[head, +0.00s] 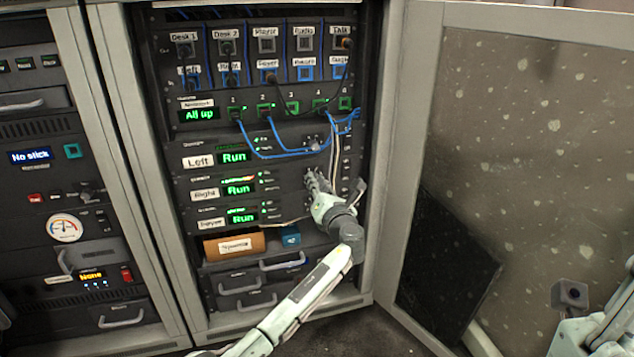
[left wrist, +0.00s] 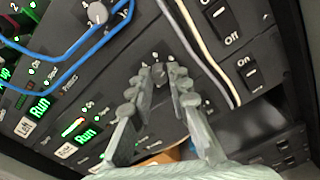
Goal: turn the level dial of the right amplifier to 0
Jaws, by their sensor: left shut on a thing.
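The right amplifier (head: 205,194) is the middle unit of the three with green "Run" displays, in the open rack. My left gripper (head: 314,180) is at the right part of its panel. In the left wrist view, the fingers (left wrist: 160,80) are shut on the level dial (left wrist: 159,73), one on each side. The dial is mostly hidden by the fingertips, and its pointer cannot be read. In the head view the gripper covers the dial. Part of my right arm shows at the lower right; its fingers are not seen.
The left amplifier's dial (left wrist: 97,13) is close by. Blue cables (head: 280,156) and pale cables (head: 333,150) hang near the gripper. Rocker switches (left wrist: 250,73) line the right side. The open rack door (head: 530,110) stands to the right. An orange roll (head: 235,244) lies below the amplifiers.

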